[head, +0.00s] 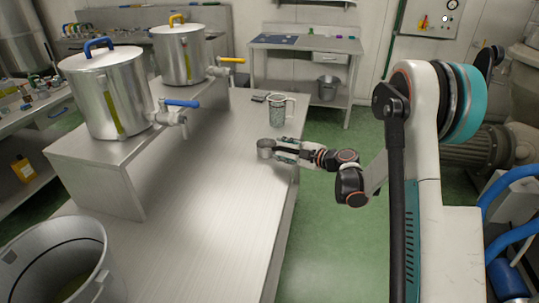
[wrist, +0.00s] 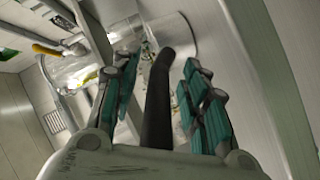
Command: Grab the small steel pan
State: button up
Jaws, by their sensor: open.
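The small steel pan (head: 265,148) stands near the right edge of the steel bench in the head view. In the wrist view its shiny body (wrist: 182,32) is at the top, and its dark handle (wrist: 158,100) runs down between my fingers. My gripper (head: 283,151) is at the pan's right side, low over the bench edge. In the wrist view my gripper (wrist: 161,68) is open, with teal-padded fingers on both sides of the handle and gaps showing. The pan's far side is hidden in the wrist view.
A patterned metal jug (head: 279,111) stands behind the pan on the bench (head: 205,190). Two steel vats with taps (head: 105,92) (head: 180,55) stand on a raised shelf at left. A large steel pot (head: 100,262) is at front left. The bench's middle is clear.

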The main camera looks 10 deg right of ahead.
grip_shut()
jog(key=shift+r, duration=0.1)
